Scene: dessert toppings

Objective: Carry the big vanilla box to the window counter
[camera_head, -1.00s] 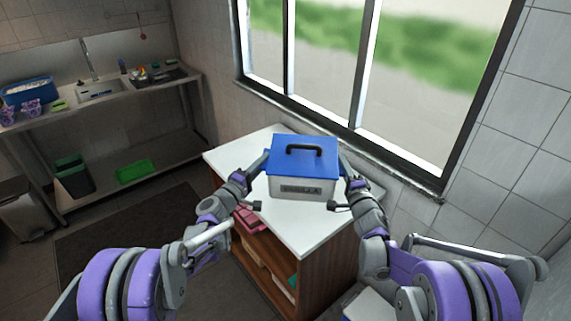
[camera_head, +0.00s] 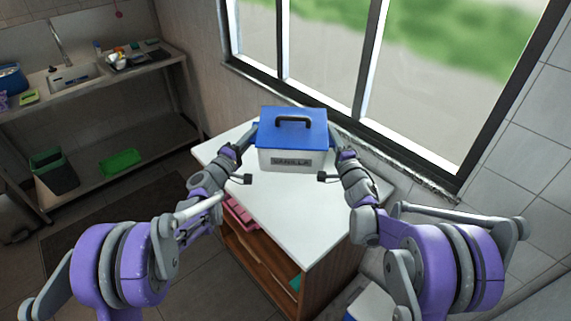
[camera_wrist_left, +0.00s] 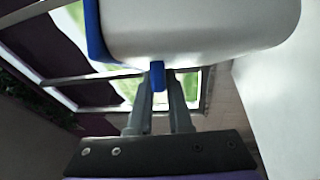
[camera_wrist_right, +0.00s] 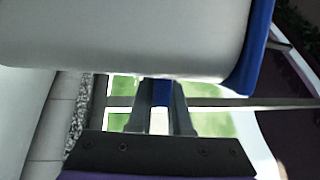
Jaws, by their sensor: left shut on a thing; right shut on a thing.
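The big vanilla box (camera_head: 291,160) is white with a blue lid and a dark handle, and its label reads VANILLA. It is upright over the far part of the white window counter (camera_head: 290,211); I cannot tell whether its bottom touches the top. My left gripper (camera_head: 248,140) is at its left side and my right gripper (camera_head: 336,140) at its right side. In the left wrist view the fingers (camera_wrist_left: 159,85) are shut on a blue tab of the box. In the right wrist view the fingers (camera_wrist_right: 161,92) are also shut on a blue tab.
The window (camera_head: 390,80) with its dark frame is just behind the counter. Pink items (camera_head: 240,214) lie on the shelf under the top. A metal sink table (camera_head: 100,75) with a green tray (camera_head: 121,162) below stands at the left. The counter's front part is clear.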

